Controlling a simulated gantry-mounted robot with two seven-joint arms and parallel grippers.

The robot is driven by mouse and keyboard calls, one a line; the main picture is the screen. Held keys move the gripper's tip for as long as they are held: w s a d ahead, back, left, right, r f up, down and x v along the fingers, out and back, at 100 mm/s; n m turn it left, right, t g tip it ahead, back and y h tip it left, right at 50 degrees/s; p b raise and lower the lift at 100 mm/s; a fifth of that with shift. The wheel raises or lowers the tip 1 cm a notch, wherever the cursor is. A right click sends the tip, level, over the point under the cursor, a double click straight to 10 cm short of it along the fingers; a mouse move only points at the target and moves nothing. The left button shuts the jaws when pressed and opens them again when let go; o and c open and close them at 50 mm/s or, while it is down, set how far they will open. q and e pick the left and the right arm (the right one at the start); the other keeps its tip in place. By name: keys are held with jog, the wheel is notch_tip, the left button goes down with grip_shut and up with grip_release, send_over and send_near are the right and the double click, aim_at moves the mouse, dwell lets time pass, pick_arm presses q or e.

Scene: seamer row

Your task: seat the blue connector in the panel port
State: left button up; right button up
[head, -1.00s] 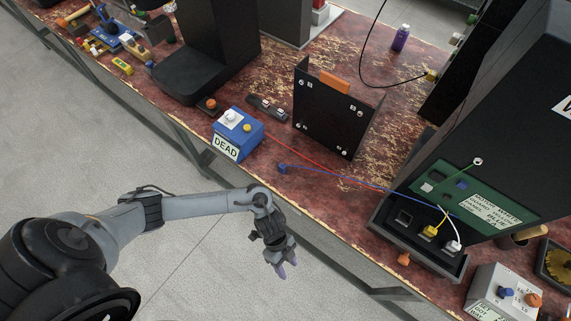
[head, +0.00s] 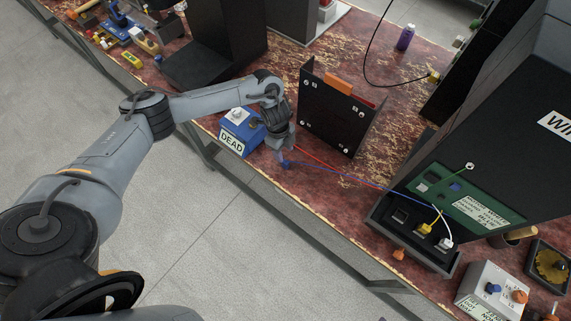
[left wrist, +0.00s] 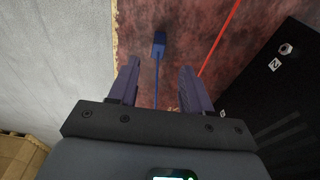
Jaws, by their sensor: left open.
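The blue connector (head: 286,165) lies on the bench top near its front edge, beyond my fingertips in the left wrist view (left wrist: 159,43). Its blue cable runs right to the panel (head: 382,222). My left gripper (head: 281,154) points down over the connector; its fingers (left wrist: 160,78) are open and straddle the cable in the wrist view, with nothing gripped. The panel's ledge has an empty-looking dark port (head: 400,215), beside a yellow connector (head: 425,229) and a white connector (head: 446,242). My right gripper is not in view.
A blue box marked DEAD (head: 236,131) stands just left of my left gripper. A black upright plate (head: 335,115) stands close to its right. A red wire (head: 318,159) runs beside the blue cable. A grey switch box (head: 490,290) stands right of the panel.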

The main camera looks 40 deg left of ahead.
aim_at(285, 162)
pick_arm(q)
jog(key=shift+s+d+f+b, duration=0.1)
jog(key=shift+d+f+b, duration=0.05)
jog(key=shift+f, duration=0.95)
jog(key=shift+w+d+f+b, duration=0.1)
jog(key=shift+d+f+b, duration=0.1)
jog(key=shift+f, duration=0.95)
jog(key=shift+s+d+f+b, duration=0.1)
jog(key=shift+f+b, duration=0.05)
jog(key=shift+f, duration=0.95)
grip_shut()
